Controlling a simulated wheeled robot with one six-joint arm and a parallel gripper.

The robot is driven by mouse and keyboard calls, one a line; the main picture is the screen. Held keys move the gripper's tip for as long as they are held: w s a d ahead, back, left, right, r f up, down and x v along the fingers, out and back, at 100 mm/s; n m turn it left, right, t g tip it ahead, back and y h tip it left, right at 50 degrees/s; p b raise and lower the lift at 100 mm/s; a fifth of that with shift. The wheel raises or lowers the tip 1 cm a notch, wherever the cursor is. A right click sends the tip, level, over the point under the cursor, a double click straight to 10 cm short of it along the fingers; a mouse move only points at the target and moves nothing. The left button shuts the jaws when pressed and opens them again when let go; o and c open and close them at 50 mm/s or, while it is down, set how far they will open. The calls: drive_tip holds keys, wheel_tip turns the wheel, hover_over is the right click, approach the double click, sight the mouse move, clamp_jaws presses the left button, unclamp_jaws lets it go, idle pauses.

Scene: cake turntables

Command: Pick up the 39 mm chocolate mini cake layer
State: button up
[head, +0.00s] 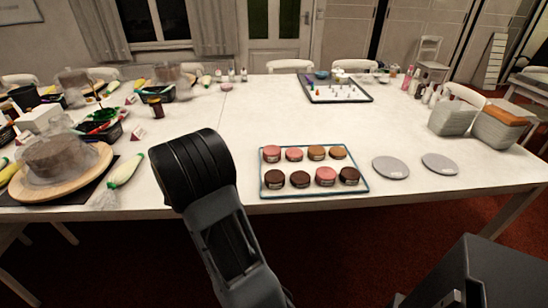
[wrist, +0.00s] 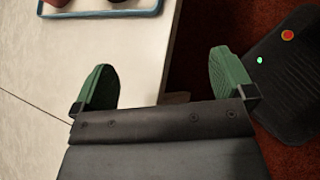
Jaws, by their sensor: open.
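Small round cake layers stand in two rows on a blue-rimmed tray (head: 262,189) in the head view. Dark brown chocolate-looking layers are in the front row: far left (head: 273,180), second (head: 300,180) and far right (head: 348,176). Their labels are too small to read, so I cannot tell which is 39 mm. My gripper (wrist: 165,85) is open and empty in the wrist view, with its green fingers wide apart near the table edge. The tray's rim (wrist: 100,14) and a partly cut-off layer (wrist: 57,2) show at the top there. The head view does not clearly show my fingertips.
The front row also has a pink layer (head: 325,176); the back row has pink and lighter brown ones. Two grey discs (head: 391,167) lie right of the tray. A cake on a wooden turntable (head: 88,182) and a piping bag (head: 125,171) are left. The table middle is clear.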

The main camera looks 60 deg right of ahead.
drive_tip(key=d+r+n+p, duration=0.1)
drive_tip(key=d+r+n+h+p, duration=0.1)
drive_tip(key=d, duration=0.1)
drive_tip(key=d+r+h+p, duration=0.1)
drive_tip(key=d+p, duration=0.1)
drive_tip(key=shift+w+d+r+n+g, duration=0.1)
drive_tip(key=shift+w+d+n+g, duration=0.15)
drive_tip(key=shift+n+g, duration=0.15)
approach(273, 176)
drive_tip(key=x, duration=0.3)
drive_tip(key=shift+s+f, duration=0.25)
drive_tip(key=shift+s, duration=0.05)
drive_tip(key=shift+p+x, duration=0.3)
drive_tip(key=shift+x, duration=2.75)
drive_tip(key=shift+w+d+r, duration=0.1)
drive_tip(key=c, duration=0.8)
drive_tip(key=shift+o, duration=0.2)
